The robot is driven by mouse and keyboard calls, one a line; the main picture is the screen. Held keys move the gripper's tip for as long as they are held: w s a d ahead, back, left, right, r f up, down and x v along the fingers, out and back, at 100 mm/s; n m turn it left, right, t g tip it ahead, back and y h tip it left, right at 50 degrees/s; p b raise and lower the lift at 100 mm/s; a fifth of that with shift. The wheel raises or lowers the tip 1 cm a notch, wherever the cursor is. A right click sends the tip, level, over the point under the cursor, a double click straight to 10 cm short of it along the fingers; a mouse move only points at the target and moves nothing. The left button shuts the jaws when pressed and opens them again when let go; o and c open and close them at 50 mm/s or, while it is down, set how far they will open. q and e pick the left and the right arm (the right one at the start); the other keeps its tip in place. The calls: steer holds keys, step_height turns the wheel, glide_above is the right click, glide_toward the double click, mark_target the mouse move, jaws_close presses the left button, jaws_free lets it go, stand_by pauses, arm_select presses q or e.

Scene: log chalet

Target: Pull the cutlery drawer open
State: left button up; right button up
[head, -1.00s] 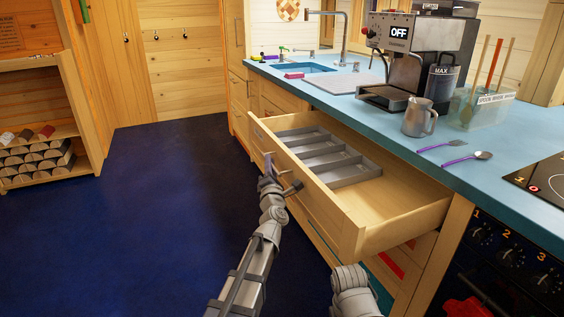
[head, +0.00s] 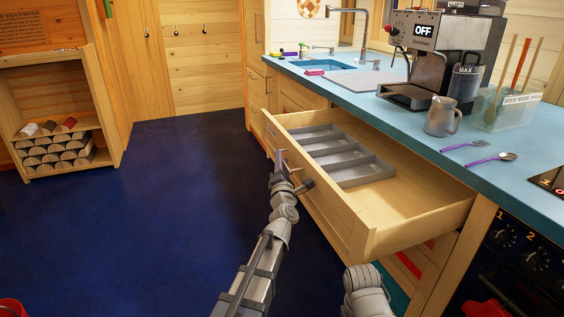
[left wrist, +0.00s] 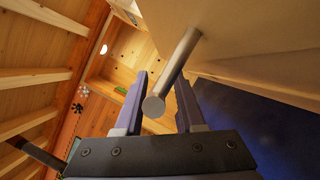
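The cutlery drawer (head: 345,205) stands well out from the counter. A grey divided cutlery tray (head: 365,176) lies in its far part, and the near part is bare wood. My left gripper (head: 279,160) is at the drawer front, on its bar handle (head: 306,185).
The blue counter (head: 400,117) carries a coffee machine (head: 430,55), a metal mug (head: 443,117), a utensil box (head: 506,105) and a purple-handled fork (head: 466,146) and spoon (head: 492,159). A firewood shelf (head: 60,95) stands at the left. The dark blue floor between is clear.

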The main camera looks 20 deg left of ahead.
arm_select(q)
steer(key=shift+o, duration=0.2)
steer(key=b+v, duration=0.1)
steer(key=v, duration=0.6)
steer(key=shift+s+b, duration=0.35)
steer(key=shift+s, duration=0.05)
steer(key=shift+d+f, duration=0.1)
